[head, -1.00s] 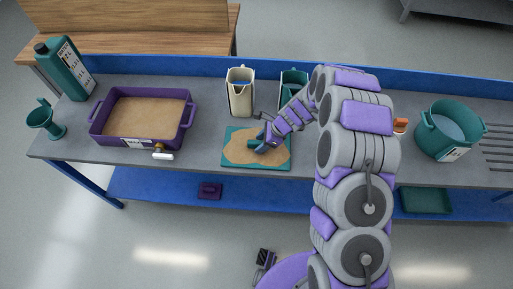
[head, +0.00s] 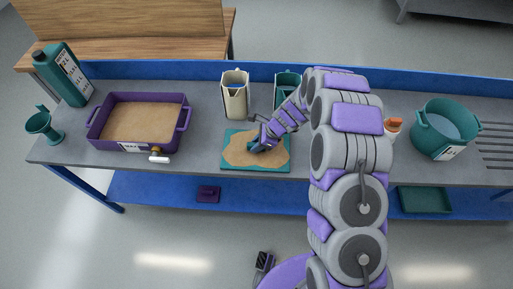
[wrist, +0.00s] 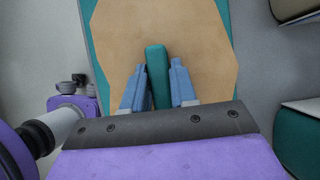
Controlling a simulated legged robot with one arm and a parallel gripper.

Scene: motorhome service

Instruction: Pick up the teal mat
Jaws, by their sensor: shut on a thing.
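The teal mat (head: 228,161) lies flat on the grey bench near its front edge, with a tan, irregular patch (head: 240,150) covering most of its top. The mat's teal edge also shows in the wrist view (wrist: 220,12). My gripper (head: 257,147) is low over the middle of the mat. In the wrist view its two blue fingers (wrist: 158,88) are on either side of an upright teal bar (wrist: 157,62), shut on it. The bar stands on the patch and looks like the mat's handle; its base is partly hidden. The mat appears to rest on the bench.
A purple tray (head: 102,140) with a brass valve stands left. A cream jug (head: 235,100) and teal container (head: 284,82) stand behind the mat. A teal pot (head: 432,140) and an orange-capped bottle (head: 393,126) are right. Bare bench lies between tray and mat.

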